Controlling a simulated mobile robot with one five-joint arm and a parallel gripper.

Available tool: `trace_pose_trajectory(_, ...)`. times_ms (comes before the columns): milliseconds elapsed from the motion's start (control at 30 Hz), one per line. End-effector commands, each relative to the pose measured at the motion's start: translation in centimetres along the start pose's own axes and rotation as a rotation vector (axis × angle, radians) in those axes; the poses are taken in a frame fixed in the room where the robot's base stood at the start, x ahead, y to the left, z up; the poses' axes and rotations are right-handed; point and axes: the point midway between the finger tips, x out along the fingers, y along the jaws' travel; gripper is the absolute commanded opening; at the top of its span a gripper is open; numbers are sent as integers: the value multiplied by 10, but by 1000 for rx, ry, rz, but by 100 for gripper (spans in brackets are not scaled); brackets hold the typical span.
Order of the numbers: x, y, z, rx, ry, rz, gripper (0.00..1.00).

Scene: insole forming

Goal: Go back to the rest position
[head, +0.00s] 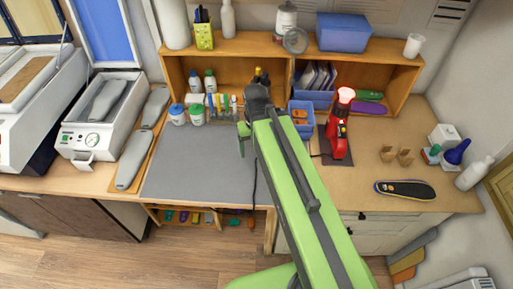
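My green and dark grey arm reaches from the bottom of the head view up over the workbench. Its bent far end is in front of the wooden shelf, above the back edge of the grey mat (190,165). My gripper (243,129) seems to be at this far end, small and partly hidden by the arm. I cannot make out its fingers or whether it holds anything.
A red heat tool (338,125) stands right of my arm, near blue bins (301,116). A dark insole (405,190) lies on the bench at right. Grey forms (133,160) lie by the press machine (98,125). The mat's front is clear.

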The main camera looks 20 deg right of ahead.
Motion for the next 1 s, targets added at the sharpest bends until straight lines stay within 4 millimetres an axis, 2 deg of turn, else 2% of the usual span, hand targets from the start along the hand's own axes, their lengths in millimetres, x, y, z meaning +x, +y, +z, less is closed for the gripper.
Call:
trace_pose_trajectory(233,0,0,0,13,0,-1,79)
trace_pose_trajectory(300,6,0,0,13,0,-1,79)
trace_pose_trajectory(367,17,0,0,13,0,-1,79)
trace_pose_trajectory(500,61,0,0,12,0,-1,79)
trace_pose_trajectory(600,84,0,0,12,0,-1,79)
trace_pose_trajectory(1000,77,0,0,12,0,-1,79)
